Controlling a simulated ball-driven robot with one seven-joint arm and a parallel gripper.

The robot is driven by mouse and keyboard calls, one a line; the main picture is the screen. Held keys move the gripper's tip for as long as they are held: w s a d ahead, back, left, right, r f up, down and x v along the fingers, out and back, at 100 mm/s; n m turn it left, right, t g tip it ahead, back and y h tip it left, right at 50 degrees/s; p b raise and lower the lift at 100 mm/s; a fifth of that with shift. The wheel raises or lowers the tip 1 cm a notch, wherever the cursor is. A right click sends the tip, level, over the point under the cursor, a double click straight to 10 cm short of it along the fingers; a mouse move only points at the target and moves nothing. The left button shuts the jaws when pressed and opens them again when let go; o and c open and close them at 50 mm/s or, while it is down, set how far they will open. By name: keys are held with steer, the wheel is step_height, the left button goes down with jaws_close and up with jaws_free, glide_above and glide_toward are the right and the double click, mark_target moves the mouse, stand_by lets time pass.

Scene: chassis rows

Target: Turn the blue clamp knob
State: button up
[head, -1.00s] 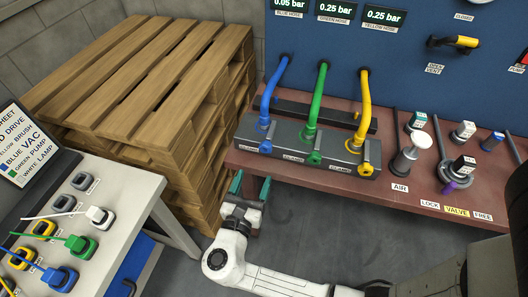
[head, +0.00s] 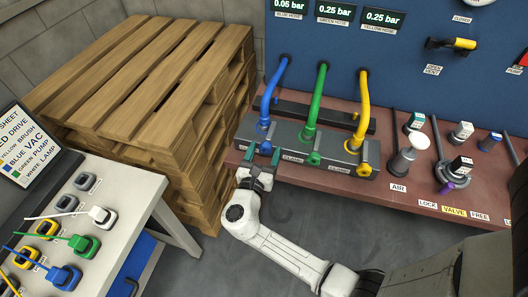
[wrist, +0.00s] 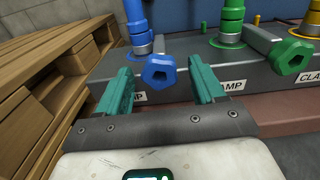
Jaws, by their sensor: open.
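The blue clamp knob (wrist: 158,71) sits on the front face of the grey manifold block, below the blue hose (head: 276,92). In the wrist view it lies between my two teal fingers, with a gap on each side. My gripper (head: 263,154) is open in front of the knob and holds nothing. The green clamp knob (wrist: 291,57) and yellow clamp knob (head: 364,169) are further right on the same block. The blue hose readout (head: 290,7) shows 0.06 bar.
Stacked wooden pallets (head: 130,80) stand close on the left. A bench with coloured plugs (head: 130,200) is at the lower left. The red-brown bench (head: 330,182) carries a white-topped air plunger (head: 402,160) and several valves to the right. Grey floor (head: 310,215) is open below.

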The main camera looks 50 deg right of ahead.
steer(key=shift+c, duration=0.5)
steer(key=c, duration=1)
steer(key=shift+o, duration=0.2)
steer(key=shift+f, duration=0.1)
steer(key=m+b, duration=0.3)
steer(key=shift+f+m, duration=0.15)
steer(key=shift+m, duration=0.25)
steer(key=m+b, duration=0.2)
steer(key=m, duration=0.1)
steer(key=shift+m+b, duration=0.3)
steer(key=shift+b, duration=0.1)
steer(key=m+b, duration=0.3)
steer(key=shift+m, duration=0.3)
steer(key=shift+r+m+b, duration=0.2)
steer(key=shift+m+b, duration=1.2)
steer(key=shift+m, duration=0.3)
